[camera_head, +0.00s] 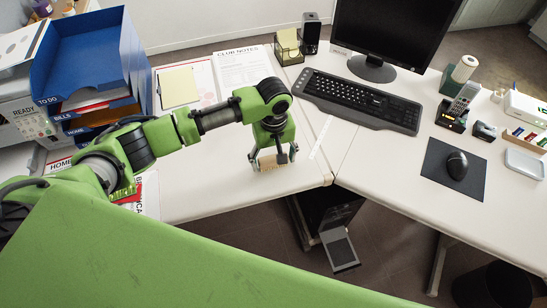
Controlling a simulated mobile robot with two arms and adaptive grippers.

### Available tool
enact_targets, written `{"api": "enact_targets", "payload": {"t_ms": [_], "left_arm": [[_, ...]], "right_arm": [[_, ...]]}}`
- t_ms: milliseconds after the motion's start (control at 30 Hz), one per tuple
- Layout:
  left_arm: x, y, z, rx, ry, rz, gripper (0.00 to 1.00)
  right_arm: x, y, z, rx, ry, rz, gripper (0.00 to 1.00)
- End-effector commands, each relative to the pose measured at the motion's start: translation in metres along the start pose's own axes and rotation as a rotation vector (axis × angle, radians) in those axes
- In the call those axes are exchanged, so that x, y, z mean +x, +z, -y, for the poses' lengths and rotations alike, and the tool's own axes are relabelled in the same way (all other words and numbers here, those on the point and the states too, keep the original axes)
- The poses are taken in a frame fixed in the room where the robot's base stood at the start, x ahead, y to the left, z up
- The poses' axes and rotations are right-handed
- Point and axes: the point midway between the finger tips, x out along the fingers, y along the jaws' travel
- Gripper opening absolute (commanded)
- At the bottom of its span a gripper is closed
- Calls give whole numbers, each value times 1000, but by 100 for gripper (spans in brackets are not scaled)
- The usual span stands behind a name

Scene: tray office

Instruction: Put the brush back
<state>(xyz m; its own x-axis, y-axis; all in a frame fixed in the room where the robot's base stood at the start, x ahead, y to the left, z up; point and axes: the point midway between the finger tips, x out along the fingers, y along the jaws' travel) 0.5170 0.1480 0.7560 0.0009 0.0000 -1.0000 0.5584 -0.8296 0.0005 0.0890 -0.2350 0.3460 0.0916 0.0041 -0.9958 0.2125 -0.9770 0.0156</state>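My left gripper (272,160) points down at the white desk, near its front edge and left of the desk seam. A small tan-brown piece (269,163), which may be the brush, shows between its spread fingers, low at the desk top. I cannot tell whether the fingers touch it or whether it is lifted. The gripper and wrist hide part of it. No other brush can be made out. My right gripper is out of view.
A keyboard (361,101), monitor (391,28) and mouse (457,166) on a dark mat (437,181) stand to the right. A pale tray (525,164) is at the far right. Blue document trays (88,62) stand left. Papers (243,70) lie behind the arm.

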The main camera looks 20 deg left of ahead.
Motion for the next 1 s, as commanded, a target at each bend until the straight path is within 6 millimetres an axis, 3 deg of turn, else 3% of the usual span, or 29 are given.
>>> {"api": "enact_targets", "payload": {"t_ms": [333,467,1000], "left_arm": [[-1,0,0,-1,1,-1,78],[-10,-1,-1,-1,4,-1,78],[-111,-1,-1,0,3,0,78]], "right_arm": [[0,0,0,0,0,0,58],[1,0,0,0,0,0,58],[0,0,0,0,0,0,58]]}}
